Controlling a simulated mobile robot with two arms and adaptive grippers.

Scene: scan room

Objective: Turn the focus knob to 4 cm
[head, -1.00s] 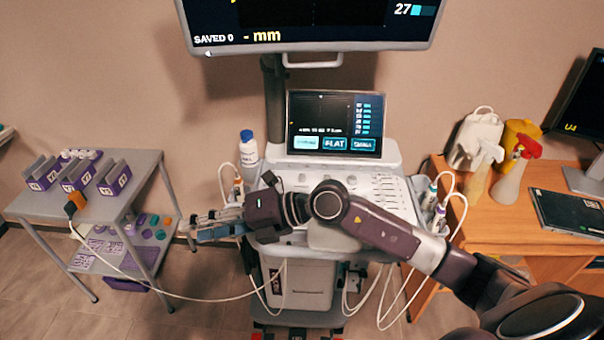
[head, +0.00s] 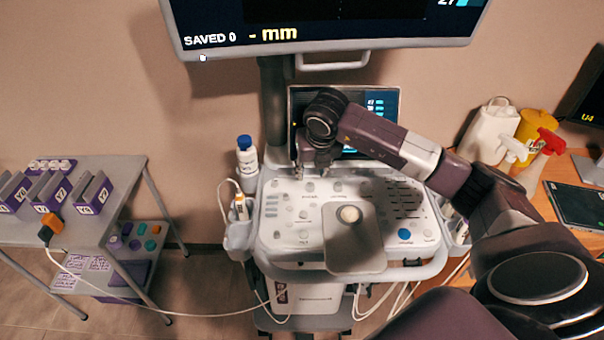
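The ultrasound console panel (head: 285,245) is in the middle of the head view. It carries several small grey knobs, one of them a knob (head: 310,187) in the top row just below my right gripper. The printed labels are too small to read, so I cannot tell which knob is the focus knob or what it is set to. My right gripper (head: 304,172) points down over the top left of the panel. Its fingers are small and dark, and I cannot tell whether they are open or touch anything. My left gripper is not in view.
A small touchscreen (head: 378,105) behind the panel is partly hidden by my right arm. A large monitor (head: 330,48) hangs above. A bottle (head: 246,160) and a probe (head: 240,208) stand at the console's left. A cart (head: 125,185) is further left, a desk (head: 580,165) at the right.

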